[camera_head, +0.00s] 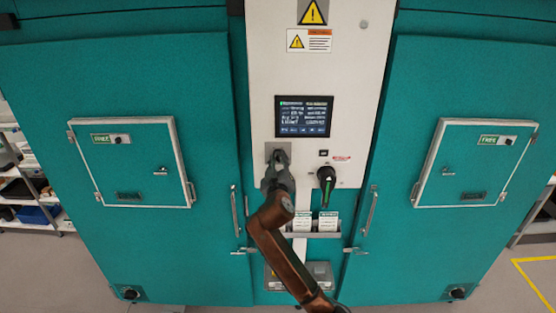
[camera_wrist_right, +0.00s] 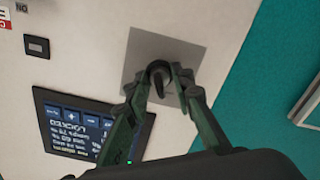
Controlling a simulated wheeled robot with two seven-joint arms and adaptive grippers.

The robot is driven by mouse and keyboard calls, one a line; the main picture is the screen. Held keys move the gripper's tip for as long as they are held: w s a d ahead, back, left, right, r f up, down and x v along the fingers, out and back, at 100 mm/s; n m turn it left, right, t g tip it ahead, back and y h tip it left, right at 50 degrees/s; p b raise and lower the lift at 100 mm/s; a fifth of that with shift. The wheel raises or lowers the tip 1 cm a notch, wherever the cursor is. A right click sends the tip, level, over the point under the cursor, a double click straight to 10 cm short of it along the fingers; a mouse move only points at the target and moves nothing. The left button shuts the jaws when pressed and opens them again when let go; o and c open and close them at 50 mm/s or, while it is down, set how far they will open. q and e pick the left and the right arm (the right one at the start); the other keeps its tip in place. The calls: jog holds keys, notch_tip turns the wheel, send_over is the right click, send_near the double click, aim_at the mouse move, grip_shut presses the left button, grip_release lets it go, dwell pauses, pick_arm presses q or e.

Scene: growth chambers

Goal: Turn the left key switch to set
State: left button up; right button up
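The left key switch (camera_wrist_right: 158,82) is a dark round key part on a square grey metal plate (camera_wrist_right: 146,50). The plate also shows in the head view (camera_head: 270,148), left on the white panel below the screen. My right gripper (camera_wrist_right: 166,72) is at the switch, with one fingertip on each side of the key. The fingertips are close together, but I cannot tell whether both press on the key. In the head view my right gripper (camera_head: 278,158) hides most of the switch. My left gripper is not in view.
The screen (camera_head: 303,116) sits above the switch; in the wrist view "LOCKED" is readable on it (camera_wrist_right: 80,125). A black rotary knob (camera_head: 326,175) is to the right. Teal chamber doors with white-framed hatches (camera_head: 130,160) flank the panel. A small rack (camera_head: 325,235) holds cards below.

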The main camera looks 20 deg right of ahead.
grip_shut()
jog(key=m+b, duration=0.2)
jog(key=shift+f+m, duration=0.2)
jog(key=shift+m, duration=0.1)
jog(key=m+b, duration=0.2)
jog(key=shift+a+m, duration=0.1)
jog(key=shift+m, duration=0.2)
jog(key=m+b, duration=0.2)
jog(key=m, duration=0.1)
jog(key=shift+r+m+b, duration=0.15)
jog(key=shift+m+b, duration=0.3)
jog(key=shift+m, duration=1.45)
